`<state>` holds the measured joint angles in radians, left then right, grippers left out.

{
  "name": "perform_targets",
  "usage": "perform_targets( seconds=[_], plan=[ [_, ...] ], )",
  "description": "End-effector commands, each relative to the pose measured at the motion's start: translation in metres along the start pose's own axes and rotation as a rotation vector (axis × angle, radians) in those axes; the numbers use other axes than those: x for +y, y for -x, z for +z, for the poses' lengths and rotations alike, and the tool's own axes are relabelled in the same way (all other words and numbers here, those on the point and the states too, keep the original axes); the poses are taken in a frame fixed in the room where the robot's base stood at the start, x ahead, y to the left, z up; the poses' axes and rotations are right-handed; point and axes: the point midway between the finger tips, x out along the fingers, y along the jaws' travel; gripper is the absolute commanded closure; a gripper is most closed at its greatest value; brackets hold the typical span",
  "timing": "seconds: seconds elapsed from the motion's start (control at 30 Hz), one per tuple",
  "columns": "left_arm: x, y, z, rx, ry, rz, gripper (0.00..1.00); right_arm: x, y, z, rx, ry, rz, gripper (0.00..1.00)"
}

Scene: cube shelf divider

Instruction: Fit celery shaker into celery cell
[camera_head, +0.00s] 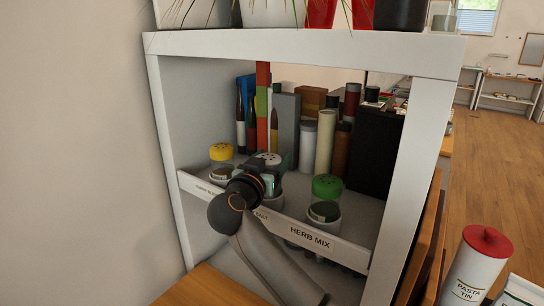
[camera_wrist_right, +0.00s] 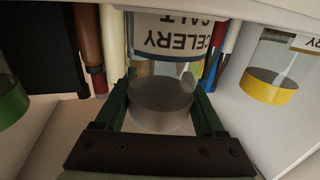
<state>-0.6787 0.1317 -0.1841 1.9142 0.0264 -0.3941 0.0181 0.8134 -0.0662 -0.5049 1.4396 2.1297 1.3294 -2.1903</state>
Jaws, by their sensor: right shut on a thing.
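The celery shaker (camera_head: 270,158), with a pale grey perforated lid, is in the middle of the shelf between the yellow-lidded shaker (camera_head: 221,153) and the green-lidded shaker (camera_head: 326,190). My right gripper (camera_head: 268,180) is shut on it. In the right wrist view, the two dark green fingers flank the grey shaker (camera_wrist_right: 160,100). The labelled front rail (camera_head: 312,238) runs across the cells. My wrist hides the celery cell and the shaker's base, so I cannot tell how deep it sits. My left gripper is out of view.
The white shelf frame (camera_head: 300,50) encloses the space above and at both sides. Bottles and boxes stand close behind, including a cream cylinder (camera_head: 325,142) and a large black box (camera_head: 375,152). A red-lidded pasta tin (camera_head: 478,270) stands outside at the lower right.

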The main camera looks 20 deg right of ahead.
Motion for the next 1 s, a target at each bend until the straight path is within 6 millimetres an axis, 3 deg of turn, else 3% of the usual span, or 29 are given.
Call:
perform_targets(
  seconds=[0.37, 0.4, 0.6, 0.87, 1.0],
  plan=[
    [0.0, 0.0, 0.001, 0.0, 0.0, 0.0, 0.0, 0.0, 0.0, 0.008, 0.001, 0.0, -0.001, 0.92],
    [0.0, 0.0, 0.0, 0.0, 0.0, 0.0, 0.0, 0.0, 0.0, 0.008, 0.002, 0.0, -0.001, 0.25],
    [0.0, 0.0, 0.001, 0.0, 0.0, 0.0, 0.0, 0.0, 0.0, 0.008, 0.001, 0.0, -0.001, 0.03],
    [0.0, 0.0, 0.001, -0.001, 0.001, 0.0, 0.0, 0.0, 0.001, 0.009, -0.001, 0.001, -0.001, 0.0],
    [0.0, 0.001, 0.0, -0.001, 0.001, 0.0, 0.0, -0.001, 0.01, 0.009, -0.002, 0.0, -0.002, 0.0]
  ],
)
